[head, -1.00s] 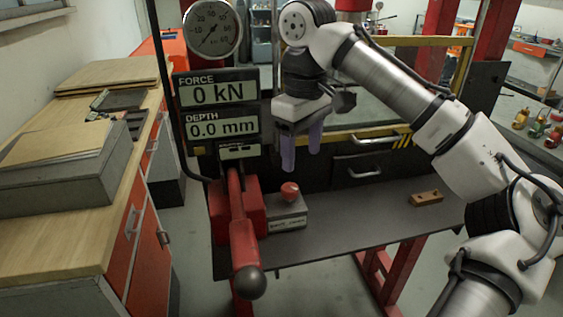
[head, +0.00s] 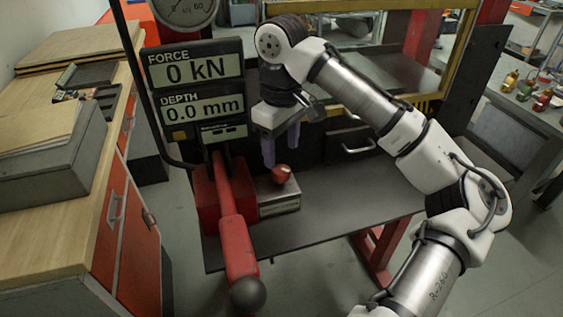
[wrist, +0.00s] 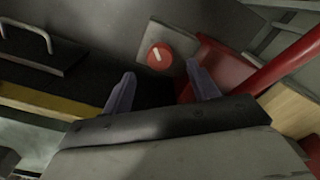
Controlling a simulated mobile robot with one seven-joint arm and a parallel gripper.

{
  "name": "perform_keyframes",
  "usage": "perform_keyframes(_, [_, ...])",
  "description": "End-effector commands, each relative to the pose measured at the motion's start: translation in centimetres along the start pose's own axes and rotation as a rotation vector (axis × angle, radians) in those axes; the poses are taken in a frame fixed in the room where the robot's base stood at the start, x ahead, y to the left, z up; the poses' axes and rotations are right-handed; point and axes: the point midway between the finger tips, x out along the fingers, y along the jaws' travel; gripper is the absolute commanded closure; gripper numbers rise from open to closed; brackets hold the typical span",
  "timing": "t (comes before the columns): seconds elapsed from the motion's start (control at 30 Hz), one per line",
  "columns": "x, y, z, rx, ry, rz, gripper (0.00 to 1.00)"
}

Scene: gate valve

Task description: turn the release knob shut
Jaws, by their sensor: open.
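The release knob (head: 282,174) is a round red knob on top of a small grey block (head: 279,196) beside the red pump body. In the wrist view the knob (wrist: 159,56) shows from above with a pale mark on its face. My gripper (head: 281,150) points down with its two purple fingers apart, just above and behind the knob. In the wrist view the fingers (wrist: 163,88) are open and empty, and the knob lies beyond their tips, between them in the picture. The fingers appear apart from the knob.
A red pump lever (head: 233,225) with a black ball end stands left of the knob. The FORCE display (head: 194,67) reads 0 kN and the DEPTH display (head: 201,108) 0.0 mm. The dark bench top (head: 345,205) right of the block is clear.

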Motion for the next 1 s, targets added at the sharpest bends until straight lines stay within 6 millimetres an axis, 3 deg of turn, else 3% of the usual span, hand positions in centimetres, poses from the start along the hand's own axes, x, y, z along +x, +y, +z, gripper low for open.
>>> perform_keyframes(0.3, [4.4,0.0,0.0,0.001,0.000,-0.002,0.41])
perform_keyframes(0.73, [5.4,0.0,0.0,0.001,0.000,0.001,0.41])
perform_keyframes(1.0, [5.4,0.0,0.0,0.001,0.000,0.000,0.73])
